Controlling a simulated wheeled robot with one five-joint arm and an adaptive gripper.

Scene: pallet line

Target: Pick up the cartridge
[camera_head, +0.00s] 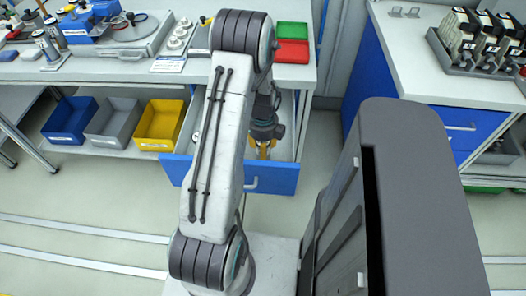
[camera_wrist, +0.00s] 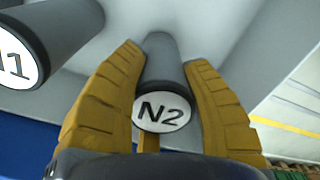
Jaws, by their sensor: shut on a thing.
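A dark grey cartridge (camera_wrist: 160,72) with a white round end marked N2 is in the middle of the wrist view. My gripper (camera_wrist: 162,65) has its two yellow fingers on either side of this cartridge and is shut on it. In the head view my gripper (camera_head: 263,150) reaches down into an open blue-fronted drawer, largely hidden by my arm. The N2 cartridge cannot be made out there. A second grey cartridge, marked N1 (camera_wrist: 18,58), lies to the left of my gripper in the wrist view, apart from the N2 one.
The open drawer (camera_head: 275,180) juts out under the left workbench (camera_head: 290,72). Blue, grey and yellow bins (camera_head: 160,121) stand on the shelf to its left. Green and red trays (camera_head: 292,47) lie on the bench above. Another bench (camera_head: 440,80) stands at right.

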